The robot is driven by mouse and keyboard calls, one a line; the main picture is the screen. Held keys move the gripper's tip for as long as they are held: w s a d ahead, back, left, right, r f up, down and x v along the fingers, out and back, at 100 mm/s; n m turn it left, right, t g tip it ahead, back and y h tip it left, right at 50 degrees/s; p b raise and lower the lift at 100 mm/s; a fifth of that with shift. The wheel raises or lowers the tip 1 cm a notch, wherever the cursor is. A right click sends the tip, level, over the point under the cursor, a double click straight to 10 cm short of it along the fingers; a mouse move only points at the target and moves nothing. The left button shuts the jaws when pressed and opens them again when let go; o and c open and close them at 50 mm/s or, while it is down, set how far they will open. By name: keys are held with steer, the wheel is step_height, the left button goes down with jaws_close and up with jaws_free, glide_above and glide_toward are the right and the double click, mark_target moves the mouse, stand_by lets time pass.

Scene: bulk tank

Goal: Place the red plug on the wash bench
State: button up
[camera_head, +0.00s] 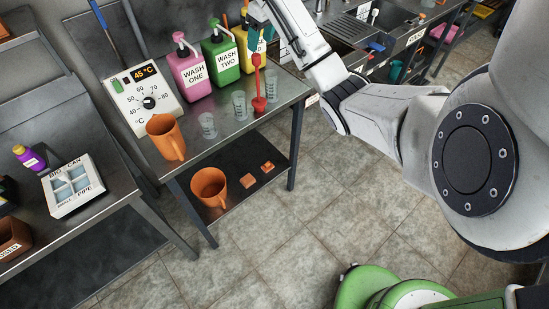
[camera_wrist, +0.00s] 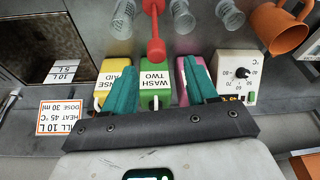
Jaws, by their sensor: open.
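The red plug (camera_head: 259,103) stands upright on the steel bench (camera_head: 222,136) with the wash bottles, near its right front edge. Its base is on the top and its stem points up. In the wrist view its round red knob (camera_wrist: 156,50) faces the camera. My gripper (camera_head: 254,46) is just above the plug's upper end. Its two teal fingers are spread apart in the wrist view (camera_wrist: 157,66), with the knob ahead of the gap and no finger touching it there.
Pink (camera_head: 188,72), green (camera_head: 221,60) and yellow bottles stand behind the plug. Clear glasses (camera_head: 239,105) and an orange jug (camera_head: 165,138) are to its left, beside a dial box (camera_head: 143,100). Another orange jug (camera_head: 209,187) is on the lower shelf. A sink (camera_head: 385,17) lies beyond.

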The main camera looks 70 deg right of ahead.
steer(key=w+a+f+n+y, duration=0.1)
steer(key=w+a+f, duration=0.1)
steer(key=a+f, duration=0.55)
steer(key=w+a+f+y, duration=0.1)
steer(key=a+f, duration=0.3)
steer(key=a, duration=0.7)
steer(key=w+a+f+n+y, duration=0.1)
steer(key=w+a+f, duration=0.1)
steer(key=a+f, duration=0.5)
steer(key=s+a+f, duration=0.2)
steer(key=s+a, duration=0.3)
steer(key=a, duration=0.5)
steer(key=s+a+f+g+h, duration=0.1)
steer(key=s+a+f, duration=0.1)
steer(key=s, duration=0.6)
steer(key=s+a+f+n+h, duration=0.1)
steer(key=s+a+f, duration=0.1)
steer(key=s, duration=0.7)
steer(key=shift+s+a+f+g, duration=0.15)
steer(key=shift+s+g, duration=0.1)
steer(key=shift+g, duration=0.15)
